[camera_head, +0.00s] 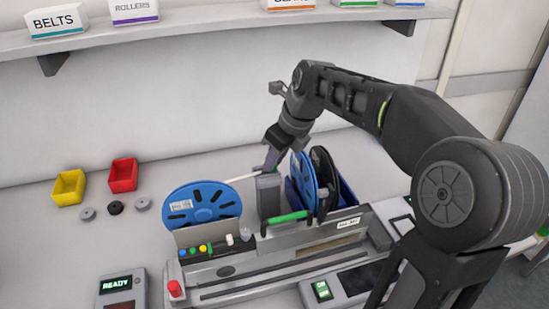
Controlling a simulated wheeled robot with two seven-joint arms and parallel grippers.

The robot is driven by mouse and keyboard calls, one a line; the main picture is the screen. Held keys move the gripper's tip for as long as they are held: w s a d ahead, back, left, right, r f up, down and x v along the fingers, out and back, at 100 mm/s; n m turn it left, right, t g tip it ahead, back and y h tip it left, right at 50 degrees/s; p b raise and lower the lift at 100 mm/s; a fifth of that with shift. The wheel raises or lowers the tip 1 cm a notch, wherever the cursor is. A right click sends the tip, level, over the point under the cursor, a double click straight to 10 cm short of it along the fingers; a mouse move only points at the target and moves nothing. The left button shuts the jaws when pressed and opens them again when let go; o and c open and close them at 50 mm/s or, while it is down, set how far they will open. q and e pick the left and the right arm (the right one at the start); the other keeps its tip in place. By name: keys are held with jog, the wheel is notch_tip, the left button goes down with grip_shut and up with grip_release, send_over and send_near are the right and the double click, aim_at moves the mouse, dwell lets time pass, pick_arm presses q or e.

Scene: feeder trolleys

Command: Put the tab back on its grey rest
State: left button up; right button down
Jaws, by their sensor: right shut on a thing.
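My right gripper (268,166) is shut at the end of a thin pale strip, the tab (241,177), just above a grey upright block (269,196). The strip sticks out to the left of the fingers, towards the top of a blue reel (201,205). The fingers hide the gripped end. The grey block looks like the rest; I cannot tell whether the tab touches it. My left gripper is not in view.
More reels, blue (303,180) and black (324,176), stand right of the block on the feeder trolley. A green handle (288,217) lies in front. Yellow (69,188) and red bins (123,175) sit at left. A shelf (180,24) runs above.

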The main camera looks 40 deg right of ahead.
jog(key=shift+f, duration=0.1)
jog(key=c, duration=1.3)
grip_release()
jog(key=v, duration=0.7)
jog(key=shift+s+r, duration=0.15)
jog(key=shift+r, duration=0.2)
